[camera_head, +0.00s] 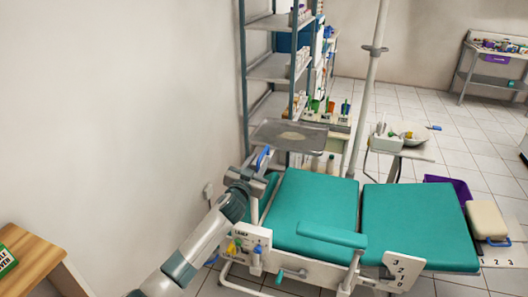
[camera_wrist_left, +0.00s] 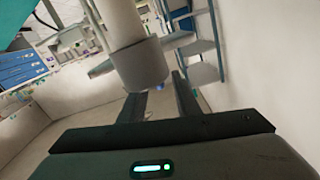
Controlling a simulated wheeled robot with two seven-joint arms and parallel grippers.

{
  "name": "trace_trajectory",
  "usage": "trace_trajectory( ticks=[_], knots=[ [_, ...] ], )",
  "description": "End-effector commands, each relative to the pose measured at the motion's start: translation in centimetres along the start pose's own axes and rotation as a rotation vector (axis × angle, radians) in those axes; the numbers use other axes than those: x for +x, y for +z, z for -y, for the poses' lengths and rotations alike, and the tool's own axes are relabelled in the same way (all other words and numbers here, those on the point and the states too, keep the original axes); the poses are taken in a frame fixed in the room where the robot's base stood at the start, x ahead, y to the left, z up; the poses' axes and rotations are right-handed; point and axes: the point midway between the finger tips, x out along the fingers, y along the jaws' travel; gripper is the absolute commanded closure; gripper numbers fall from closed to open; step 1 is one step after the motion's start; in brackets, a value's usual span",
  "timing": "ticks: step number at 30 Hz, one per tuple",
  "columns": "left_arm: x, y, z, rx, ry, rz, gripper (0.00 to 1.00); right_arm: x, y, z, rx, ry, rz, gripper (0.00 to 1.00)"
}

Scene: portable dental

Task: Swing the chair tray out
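The chair tray (camera_head: 290,134) is a flat grey metal tray with a raised rim, above the head end of the green dental chair (camera_head: 318,197). My left gripper (camera_head: 262,165) is left of the chair's head end, just below and left of the tray. A blue upright piece (camera_head: 263,157) shows right at its fingers; I cannot tell whether they touch. In the left wrist view the two dark fingers (camera_wrist_left: 162,95) stand apart with a gap between them. A pale post with a grey collar (camera_wrist_left: 140,65) is in front and partly hides the left finger. My right gripper is out of view.
A metal shelf rack (camera_head: 273,68) stands behind the tray, and a pale pole (camera_head: 370,90) rises to its right. A basin unit (camera_head: 402,140) is beyond the chair. The wall is close on the left, with a wooden table (camera_head: 35,262) at front left.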

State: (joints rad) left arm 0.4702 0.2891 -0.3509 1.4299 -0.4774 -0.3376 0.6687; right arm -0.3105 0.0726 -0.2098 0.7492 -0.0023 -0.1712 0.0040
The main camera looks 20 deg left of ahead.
Motion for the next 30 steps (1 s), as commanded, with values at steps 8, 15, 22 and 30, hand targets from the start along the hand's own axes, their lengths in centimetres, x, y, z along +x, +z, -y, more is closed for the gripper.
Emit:
trace_trajectory(
  ticks=[8, 15, 22, 30],
  knots=[
    [3.7, -0.1, 0.0, 0.001, -0.001, -0.001, 0.70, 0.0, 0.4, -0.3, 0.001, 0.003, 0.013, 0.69],
    [5.4, 0.0, 0.0, 0.000, 0.000, 0.000, 0.70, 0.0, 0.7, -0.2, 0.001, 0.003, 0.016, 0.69],
    [5.7, 0.0, 0.0, 0.000, 0.000, 0.000, 0.70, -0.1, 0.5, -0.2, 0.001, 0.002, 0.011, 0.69],
    [5.7, 0.0, 0.0, 0.000, 0.000, 0.000, 0.92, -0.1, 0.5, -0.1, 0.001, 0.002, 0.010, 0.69]
  ],
)
